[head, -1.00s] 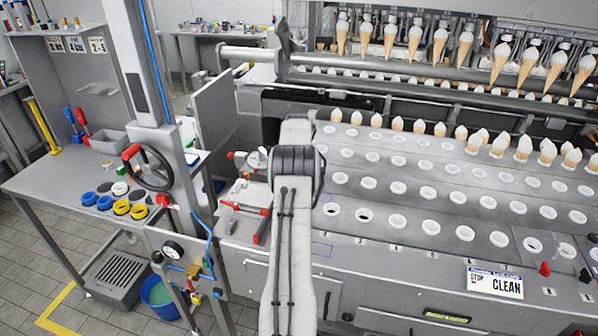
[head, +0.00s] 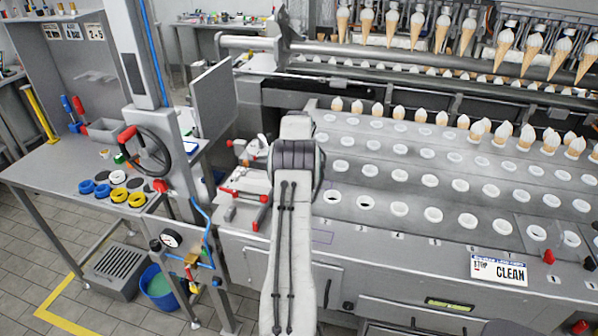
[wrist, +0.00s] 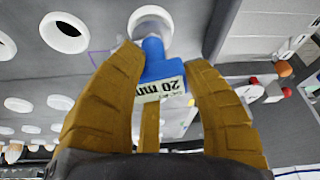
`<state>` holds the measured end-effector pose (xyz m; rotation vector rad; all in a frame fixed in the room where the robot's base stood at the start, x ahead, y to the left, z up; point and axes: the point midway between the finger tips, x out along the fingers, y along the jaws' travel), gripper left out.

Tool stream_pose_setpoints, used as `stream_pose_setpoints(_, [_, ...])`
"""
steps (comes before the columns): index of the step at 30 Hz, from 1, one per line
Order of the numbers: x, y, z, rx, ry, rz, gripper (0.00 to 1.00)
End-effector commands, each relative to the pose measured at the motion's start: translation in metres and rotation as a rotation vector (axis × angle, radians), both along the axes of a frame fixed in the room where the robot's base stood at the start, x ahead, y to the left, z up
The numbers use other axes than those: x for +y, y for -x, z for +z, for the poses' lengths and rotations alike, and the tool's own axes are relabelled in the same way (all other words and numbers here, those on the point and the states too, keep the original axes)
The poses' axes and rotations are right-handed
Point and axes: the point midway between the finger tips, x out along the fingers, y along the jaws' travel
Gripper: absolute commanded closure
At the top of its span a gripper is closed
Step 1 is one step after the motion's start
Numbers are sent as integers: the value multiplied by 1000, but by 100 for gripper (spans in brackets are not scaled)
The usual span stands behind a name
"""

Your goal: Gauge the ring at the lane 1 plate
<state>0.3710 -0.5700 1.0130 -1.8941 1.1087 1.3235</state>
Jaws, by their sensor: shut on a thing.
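The gauge has a pale label reading "20 mm", upside down in this view. Its narrow far end overlaps the near edge of a white ring (wrist: 151,20) in the grey plate (wrist: 105,55). I cannot tell whether the end is inside the ring or just above it. In the head view the plate's front row has white rings (head: 365,202) with lane numbers below. My arm hides the gripper and gauge there.
Other white rings (wrist: 64,32) lie beside the gauge. Filled cones (head: 420,116) stand along the plate's back row. A red-handled fixture (head: 262,200) is left of the plate. A sign reading CLEAN (head: 498,268) is at front right. A bench with coloured rings (head: 119,177) stands left.

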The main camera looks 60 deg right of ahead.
Motion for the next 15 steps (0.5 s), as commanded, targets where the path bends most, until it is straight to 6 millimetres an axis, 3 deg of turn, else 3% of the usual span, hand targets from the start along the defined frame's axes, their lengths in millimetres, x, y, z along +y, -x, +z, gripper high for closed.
stream_pose_setpoints(11, [-2, 0, 1, -3, 6, 0, 92])
stream_pose_setpoints(12, [-2, 0, 1, -3, 6, 0, 54])
stream_pose_setpoints(15, [-1, 0, 1, -3, 5, 0, 45])
